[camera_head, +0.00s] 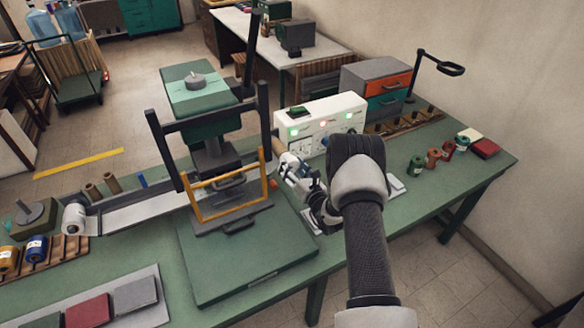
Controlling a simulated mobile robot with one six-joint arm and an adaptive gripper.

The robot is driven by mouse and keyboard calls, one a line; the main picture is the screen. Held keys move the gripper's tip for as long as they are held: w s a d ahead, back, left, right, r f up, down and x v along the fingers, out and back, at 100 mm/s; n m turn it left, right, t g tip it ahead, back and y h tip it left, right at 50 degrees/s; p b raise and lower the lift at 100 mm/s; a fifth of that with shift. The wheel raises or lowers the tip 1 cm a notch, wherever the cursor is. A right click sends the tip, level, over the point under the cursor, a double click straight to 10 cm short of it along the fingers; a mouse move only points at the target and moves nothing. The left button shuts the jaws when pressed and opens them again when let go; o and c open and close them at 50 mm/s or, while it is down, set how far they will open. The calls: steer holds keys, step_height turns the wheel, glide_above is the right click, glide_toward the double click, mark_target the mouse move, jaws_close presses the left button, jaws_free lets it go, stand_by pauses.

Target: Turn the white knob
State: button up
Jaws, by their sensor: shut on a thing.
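A white control box (341,113) with small green and red lights stands on the green bench, right of the press. My gripper (288,163) is at the box's lower left, close to the press frame. Its fingers look shut on a small pale thing, apparently the white knob, which is mostly hidden by the fingers. My arm comes in from the lower right and covers the lower right part of the box. The knob's turn angle cannot be made out.
A dark press (214,150) with a yellow guard (228,214) stands just left of my gripper. Drawers (377,84), a lamp (436,66) and several spools stand to the right. The green bench top (440,195) is clear at the front right.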

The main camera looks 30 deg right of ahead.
steer(key=shift+c, duration=0.8)
steer(key=n+b, duration=0.5)
steer(key=shift+d+f+n, duration=0.1)
steer(key=shift+f+n, duration=0.05)
steer(key=shift+n, duration=0.15)
steer(key=n+b, duration=0.3)
steer(key=n, duration=0.1)
steer(key=shift+n+b, duration=1)
steer(key=shift+n, duration=0.1)
steer(key=shift+r, duration=0.2)
